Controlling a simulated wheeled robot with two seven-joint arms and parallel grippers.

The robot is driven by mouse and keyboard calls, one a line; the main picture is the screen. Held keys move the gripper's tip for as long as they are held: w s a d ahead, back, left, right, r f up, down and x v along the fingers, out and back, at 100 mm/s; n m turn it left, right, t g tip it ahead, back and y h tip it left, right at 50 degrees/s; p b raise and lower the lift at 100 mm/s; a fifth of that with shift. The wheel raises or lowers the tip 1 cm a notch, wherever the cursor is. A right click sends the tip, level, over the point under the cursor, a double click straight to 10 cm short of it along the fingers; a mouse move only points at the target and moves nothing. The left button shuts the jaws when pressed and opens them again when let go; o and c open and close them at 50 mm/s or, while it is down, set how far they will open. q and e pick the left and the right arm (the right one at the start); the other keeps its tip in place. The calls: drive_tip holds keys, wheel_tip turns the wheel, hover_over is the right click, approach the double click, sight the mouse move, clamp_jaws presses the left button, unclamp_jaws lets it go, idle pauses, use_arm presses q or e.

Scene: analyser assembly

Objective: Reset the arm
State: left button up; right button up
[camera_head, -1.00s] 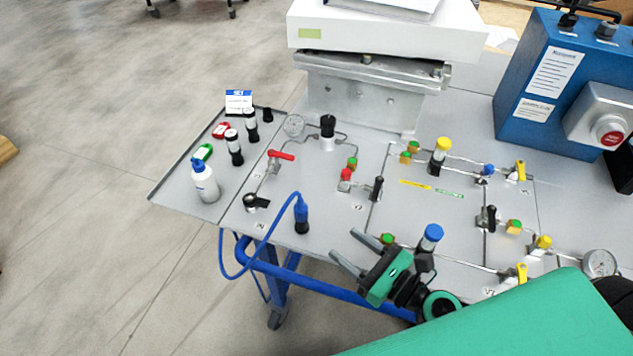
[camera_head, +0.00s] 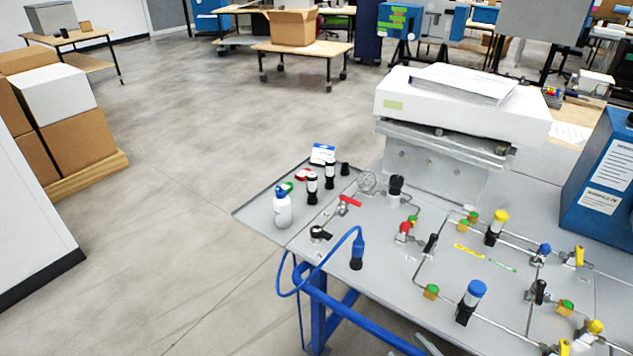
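The grey analyser panel (camera_head: 392,290) stands on a blue frame at the right, carrying pipes, valves and fittings. Only the two grey fingertips of my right gripper (camera_head: 416,341) show, at the bottom edge of the picture, in front of the panel's near edge. They are apart with nothing seen between them; the rest of that gripper is cut off. My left gripper is not in view.
A white bottle (camera_head: 283,210) and black-and-white vials (camera_head: 312,187) stand on the panel's left part. A blue connector (camera_head: 357,250) with a looped hose is at the front edge. A blue box (camera_head: 600,185) is at right. Stacked cartons (camera_head: 75,100) stand left; the floor between is clear.

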drive_tip(key=s+a+f+n+g, duration=0.2)
drive_tip(key=s+f+n+g, duration=0.15)
drive_tip(key=n, duration=0.85)
drive_tip(key=s+a+f+n+g, duration=0.25)
drive_tip(key=n+g, duration=0.25)
drive_tip(key=n, duration=0.6)
drive_tip(key=s+d+f+n+g+h, duration=0.4)
drive_tip(key=d+f+n+h, duration=0.2)
drive_tip(key=d+n+h, duration=0.35)
wheel_tip(320, 180, down, 26)
drive_tip(key=p, duration=0.3)
use_arm(q)
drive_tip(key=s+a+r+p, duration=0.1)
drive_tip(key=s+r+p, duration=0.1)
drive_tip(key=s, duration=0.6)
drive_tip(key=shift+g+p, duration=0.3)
drive_tip(key=shift+p, duration=0.4)
use_arm(e)
drive_tip(key=s+d+f+g, duration=0.1)
drive_tip(key=s+d+f, duration=0.1)
drive_tip(key=s+f, duration=0.6)
drive_tip(key=s+d+f+g, duration=0.1)
drive_tip(key=s+d+f, duration=0.1)
drive_tip(key=s+f, duration=0.7)
drive_tip(key=s, duration=0.2)
drive_tip(key=shift+s+f, duration=0.15)
drive_tip(key=shift+s, duration=0.2)
